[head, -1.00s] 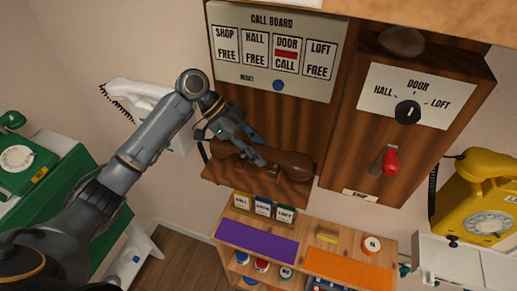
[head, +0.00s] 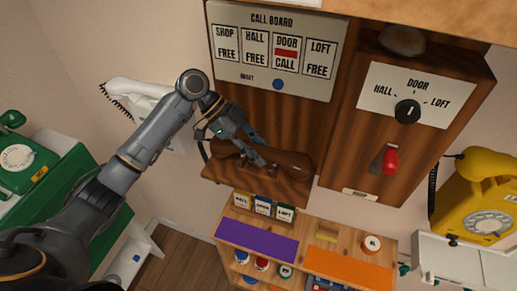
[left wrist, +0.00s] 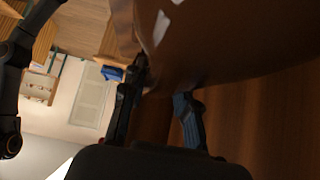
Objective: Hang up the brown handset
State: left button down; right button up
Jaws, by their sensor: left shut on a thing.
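The brown handset (head: 285,158) lies roughly level in front of the wooden call board panel, just above or on its bottom ledge (head: 255,181); I cannot tell whether it touches the ledge. My left gripper (head: 257,157) is shut on the handset's middle, coming from the left. In the left wrist view the brown handset (left wrist: 215,40) fills the upper right, close up, with the two fingers (left wrist: 160,105) around part of it. The cradle behind the handset is hidden. My right gripper is in neither view.
A wooden box with a dial knob (head: 407,111) and a red lever (head: 390,160) is right of the panel. A yellow phone (head: 485,205) is far right, a green phone (head: 18,165) far left, a white phone (head: 140,97) behind my arm. A shelf with a purple mat (head: 256,241) stands below.

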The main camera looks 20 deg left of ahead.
pick_arm(q)
jog(key=shift+f+b, duration=0.5)
jog(key=shift+f, duration=0.4)
jog(key=c, duration=0.9)
grip_release()
jog(key=shift+c, duration=0.2)
